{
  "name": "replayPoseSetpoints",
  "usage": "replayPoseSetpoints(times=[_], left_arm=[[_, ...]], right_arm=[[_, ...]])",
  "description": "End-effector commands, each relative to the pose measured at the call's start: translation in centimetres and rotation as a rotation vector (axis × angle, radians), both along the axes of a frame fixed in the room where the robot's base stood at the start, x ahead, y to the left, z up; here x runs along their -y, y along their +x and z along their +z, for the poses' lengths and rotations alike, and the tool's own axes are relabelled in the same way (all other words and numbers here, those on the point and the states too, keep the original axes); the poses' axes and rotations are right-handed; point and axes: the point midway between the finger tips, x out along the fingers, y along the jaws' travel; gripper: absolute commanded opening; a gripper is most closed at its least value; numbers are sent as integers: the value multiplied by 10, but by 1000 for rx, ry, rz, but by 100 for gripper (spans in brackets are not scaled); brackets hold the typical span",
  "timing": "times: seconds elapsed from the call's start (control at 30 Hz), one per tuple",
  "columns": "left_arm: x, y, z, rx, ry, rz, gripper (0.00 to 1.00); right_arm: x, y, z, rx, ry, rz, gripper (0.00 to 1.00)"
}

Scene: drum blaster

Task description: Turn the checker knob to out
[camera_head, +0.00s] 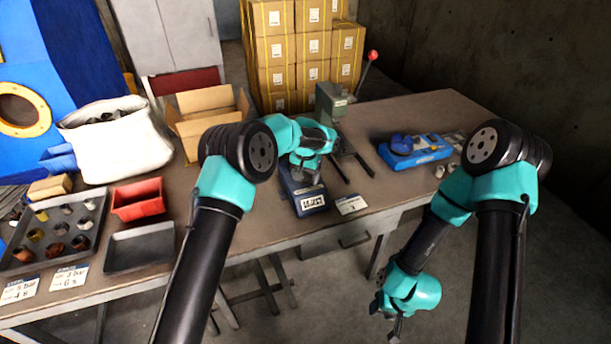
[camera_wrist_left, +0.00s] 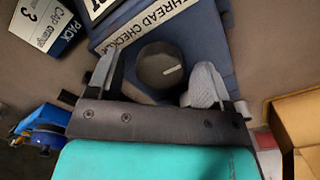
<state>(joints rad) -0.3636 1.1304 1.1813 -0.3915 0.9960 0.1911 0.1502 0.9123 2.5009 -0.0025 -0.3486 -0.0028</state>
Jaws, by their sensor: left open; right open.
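The blue thread checker (camera_head: 306,205) stands on the table under my left gripper (camera_head: 308,180). In the left wrist view, its black round knob (camera_wrist_left: 160,64) with a short light mark sits between the two fingertips of my left gripper (camera_wrist_left: 157,84). The fingers are apart, one on each side of the knob, and I cannot tell whether they touch it. The white label (camera_wrist_left: 150,24) reading "THREAD CHECKER" lies beyond the knob. In the head view the knob is hidden by my gripper. My right gripper (camera_head: 395,330) hangs empty and open in front of the table, away from the checker.
A white card (camera_head: 351,205) stands right of the checker. A green press (camera_head: 331,103) with a red-knobbed lever stands behind. A blue device (camera_head: 415,150) is at right. A red bin (camera_head: 138,199), grey tray (camera_head: 140,247) and open cardboard box (camera_head: 205,105) lie left.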

Motion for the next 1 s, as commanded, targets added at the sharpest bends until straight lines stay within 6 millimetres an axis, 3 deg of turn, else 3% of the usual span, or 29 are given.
replayPoseSetpoints(times=[0.2,0.7,1.0], left_arm=[[0,0,0,0,0,0,73],[0,0,1,1,0,0,25],[0,0,1,1,0,20,24]], right_arm=[[0,0,0,0,0,0,43],[0,0,0,0,0,0,43],[0,0,0,0,0,0,43]])
